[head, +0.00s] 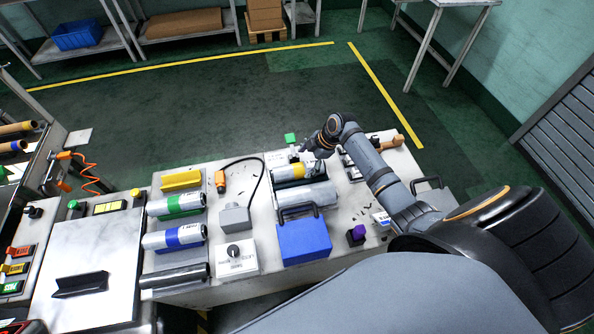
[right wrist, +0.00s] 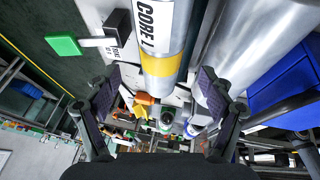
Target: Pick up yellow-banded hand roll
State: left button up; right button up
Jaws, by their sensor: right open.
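The yellow-banded hand roll (head: 297,171) lies in a tray at the back middle of the bench in the head view. In the right wrist view its silver body with the yellow band (right wrist: 162,66) and a "CORE" label reaches in from the top. My right gripper (head: 312,150) hangs over the right end of this roll. In the right wrist view my right gripper (right wrist: 160,92) is open, its fingers apart on either side of the roll's line, with nothing held. Whether a finger touches the roll cannot be told. My left gripper is not in view.
A larger silver roll (head: 308,194) lies just in front of the yellow-banded one. A blue box (head: 304,240) with a dark handle stands nearer. Green-banded (head: 178,204) and blue-banded (head: 175,237) rolls lie to the left.

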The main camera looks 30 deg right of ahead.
aim_at(300, 167)
jog(key=shift+x, duration=0.75)
jog(key=x, duration=0.4)
jog(key=shift+a, duration=0.1)
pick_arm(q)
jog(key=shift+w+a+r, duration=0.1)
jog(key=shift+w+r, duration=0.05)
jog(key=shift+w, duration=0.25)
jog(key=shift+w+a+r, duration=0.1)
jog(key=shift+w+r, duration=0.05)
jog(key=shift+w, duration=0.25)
pick_arm(e)
jog(key=shift+s, duration=0.1)
jog(key=shift+c, duration=1.3)
jog(key=c, duration=1.4)
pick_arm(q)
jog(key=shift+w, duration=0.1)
pick_arm(e)
jog(key=shift+c, duration=0.2)
jog(key=shift+r, duration=0.15)
